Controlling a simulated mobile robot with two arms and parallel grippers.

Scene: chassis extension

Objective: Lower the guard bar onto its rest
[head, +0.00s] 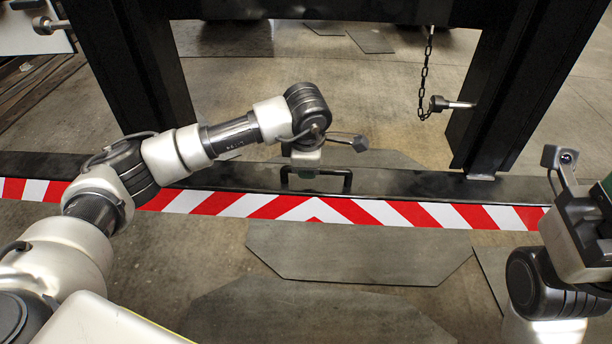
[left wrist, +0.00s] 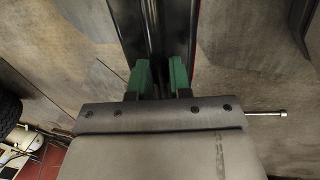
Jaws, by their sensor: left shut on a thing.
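The guard bar (head: 412,184) is a long black beam with a red and white striped front face, running across the head view. A black handle (head: 347,183) stands on its top near the middle. My left gripper (head: 316,174) points down over this handle. In the left wrist view its green fingers (left wrist: 160,78) are closed about the dark handle, with the bar running away beyond. My right gripper is only partly in the head view at the right edge, its fingers mostly cut off. I cannot tell which part is the rest, or whether the bar touches it.
Black posts (head: 152,65) (head: 520,75) stand behind the bar at left and right, joined by a crossbeam above. A chain (head: 424,75) hangs by the right post, near a metal pin (head: 450,104). Grey plates (head: 358,252) lie on the concrete floor in front.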

